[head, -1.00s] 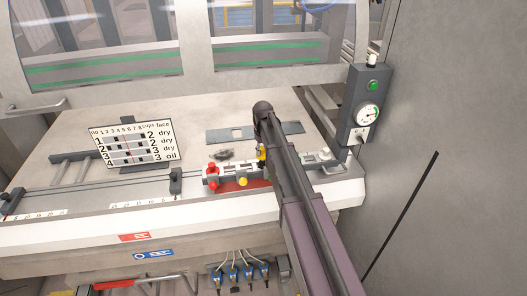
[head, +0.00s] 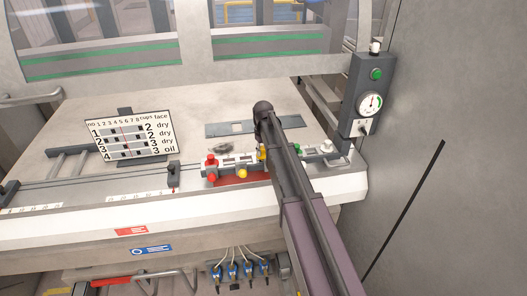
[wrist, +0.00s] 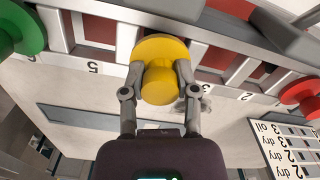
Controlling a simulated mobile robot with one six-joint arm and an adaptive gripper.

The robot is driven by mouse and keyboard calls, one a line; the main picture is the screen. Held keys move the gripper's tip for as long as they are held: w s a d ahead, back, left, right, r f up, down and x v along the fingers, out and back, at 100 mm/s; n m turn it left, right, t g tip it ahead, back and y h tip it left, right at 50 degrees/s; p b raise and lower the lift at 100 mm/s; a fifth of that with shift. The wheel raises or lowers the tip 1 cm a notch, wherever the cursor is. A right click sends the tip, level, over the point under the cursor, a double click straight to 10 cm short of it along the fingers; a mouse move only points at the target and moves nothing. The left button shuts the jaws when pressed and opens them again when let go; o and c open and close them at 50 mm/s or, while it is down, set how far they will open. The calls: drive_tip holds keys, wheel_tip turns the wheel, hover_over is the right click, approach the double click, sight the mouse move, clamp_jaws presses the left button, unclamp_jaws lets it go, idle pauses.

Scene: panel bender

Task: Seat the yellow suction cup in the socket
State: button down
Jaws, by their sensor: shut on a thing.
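My gripper (wrist: 160,82) is shut on the yellow suction cup (wrist: 159,54), with one finger on each side of it. The cup has a wide disc and a narrower round body facing the wrist camera. It overlaps the numbered socket rail (wrist: 232,62) between the marks 5 and 2. I cannot tell whether it touches a socket, as the cup hides the spot behind it. In the head view a bit of yellow (head: 262,153) shows beside my arm's end, which hides the fingers and part of the rail.
A green cup (wrist: 22,30) and a red cup (wrist: 302,95) flank it in the wrist view. A chart (head: 130,136) stands at left; a gauge box (head: 366,98) stands at right.

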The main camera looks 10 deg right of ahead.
drive_tip(key=shift+c, duration=1.4)
unclamp_jaws()
drive_tip(key=shift+r, duration=0.1)
